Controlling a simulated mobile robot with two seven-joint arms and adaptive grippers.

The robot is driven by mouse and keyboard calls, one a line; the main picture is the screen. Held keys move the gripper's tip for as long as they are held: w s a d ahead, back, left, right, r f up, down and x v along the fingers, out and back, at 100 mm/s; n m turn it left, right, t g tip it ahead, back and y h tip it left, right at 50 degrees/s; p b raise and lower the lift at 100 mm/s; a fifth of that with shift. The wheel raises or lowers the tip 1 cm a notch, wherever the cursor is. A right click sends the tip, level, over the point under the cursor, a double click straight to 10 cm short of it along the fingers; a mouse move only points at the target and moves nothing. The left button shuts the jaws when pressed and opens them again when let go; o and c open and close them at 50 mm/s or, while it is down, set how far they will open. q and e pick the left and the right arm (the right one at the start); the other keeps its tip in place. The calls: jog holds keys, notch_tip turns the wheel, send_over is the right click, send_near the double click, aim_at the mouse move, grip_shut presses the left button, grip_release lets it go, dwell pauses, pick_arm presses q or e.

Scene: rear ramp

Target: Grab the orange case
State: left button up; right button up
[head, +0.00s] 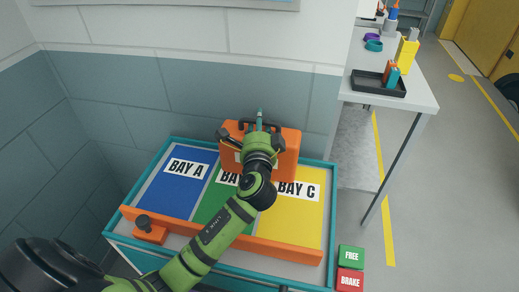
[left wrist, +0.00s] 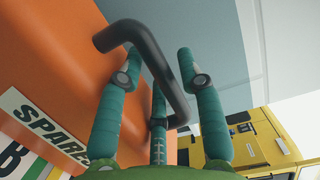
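The orange case (head: 288,165) stands upright at the back of the tray, across the green and yellow bays. In the left wrist view its orange side (left wrist: 60,45) fills the left, with a white SPARES label and a bent black handle (left wrist: 150,60). My left gripper (head: 256,126) is over the top of the case and hides part of it. In the wrist view the teal fingers (left wrist: 160,80) are apart, with the handle passing between them. They do not look closed on it. My right gripper is not in view.
The teal-rimmed tray (head: 155,160) has blue, green and yellow bays and an orange bar (head: 225,236) along its front. Green FREE (head: 351,257) and red BRAKE (head: 350,279) blocks are at the lower right. A white table (head: 415,95) holds a black tray (head: 368,84). A wall stands close behind.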

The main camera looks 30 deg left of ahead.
pick_arm(q)
grip_shut()
jog(key=shift+r, duration=0.15)
jog(key=shift+r, duration=0.1)
